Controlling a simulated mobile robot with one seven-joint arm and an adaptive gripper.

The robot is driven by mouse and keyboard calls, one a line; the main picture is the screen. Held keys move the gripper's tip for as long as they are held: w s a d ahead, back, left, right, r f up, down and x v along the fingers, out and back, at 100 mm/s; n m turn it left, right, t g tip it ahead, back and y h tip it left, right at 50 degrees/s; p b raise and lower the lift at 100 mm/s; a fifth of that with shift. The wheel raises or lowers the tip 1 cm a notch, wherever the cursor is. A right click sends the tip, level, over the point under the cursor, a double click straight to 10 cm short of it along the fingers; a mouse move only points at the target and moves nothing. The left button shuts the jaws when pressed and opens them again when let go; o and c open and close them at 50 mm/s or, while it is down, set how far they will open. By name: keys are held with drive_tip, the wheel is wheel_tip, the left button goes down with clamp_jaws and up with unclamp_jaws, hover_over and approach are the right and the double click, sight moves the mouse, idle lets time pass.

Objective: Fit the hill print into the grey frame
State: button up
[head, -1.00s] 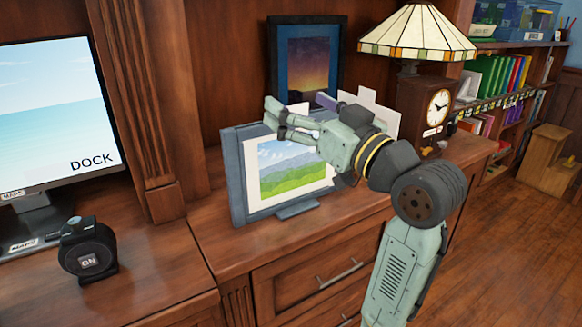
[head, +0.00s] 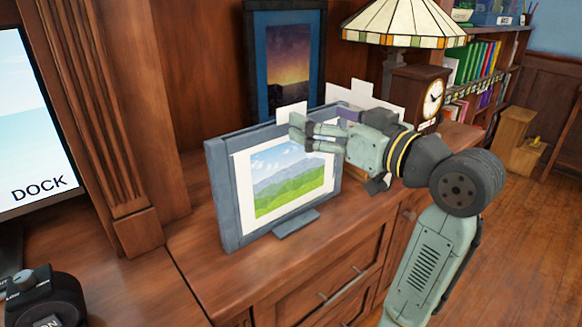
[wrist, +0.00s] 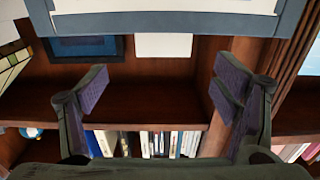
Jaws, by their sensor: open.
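The grey frame (head: 225,205) stands upright on its foot on the wooden cabinet top. The hill print (head: 290,195), green hills under a blue sky with a white border, shows inside the frame's opening. Whether it is fully seated I cannot tell. The grey frame's bar (wrist: 170,24) and the print's white border (wrist: 180,5) cross the top there.
A sunset picture in a dark blue frame (head: 257,85) stands behind. White cards (head: 292,115) show behind the grey frame. A stained-glass lamp (head: 405,25) and a clock (head: 432,100) stand to the right. A DOCK screen (head: 30,140) is at left. The front cabinet top is clear.

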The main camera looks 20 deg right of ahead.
sight(292, 107)
drive_tip(key=shift+a+p+x, duration=0.2)
drive_tip(key=shift+p+x, duration=0.5)
drive_tip(key=shift+x, duration=2.05)
drive_tip(key=shift+s, duration=0.1)
drive_tip(key=shift+c, duration=0.4)
drive_tip(key=c, duration=1.3)
drive_tip(key=shift+r, duration=0.15)
